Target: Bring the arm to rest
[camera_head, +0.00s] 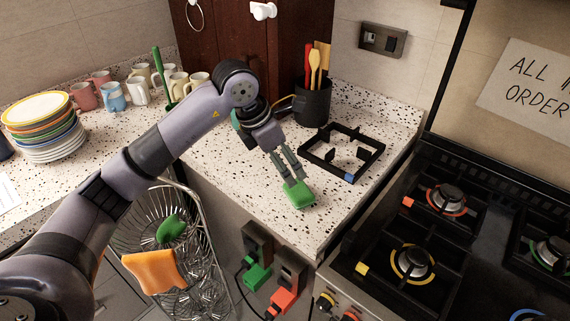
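My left arm reaches in from the left across the counter (240,175). My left gripper (292,176) points down over the counter's front part, left of a black burner grate. Its two fingers look nearly parallel with a narrow gap. A small green block (299,195) shows right at the fingertips. I cannot tell whether the fingers hold it or only stand beside it, or whether it rests on the counter. My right gripper is not in view.
The black grate (343,155) lies on the counter beside a utensil holder (312,103). The stove (420,225) stands at right. Stacked plates (45,128) and several mugs (115,97) are at left. A wire rack (130,232) with an orange cloth (153,271) is below my arm.

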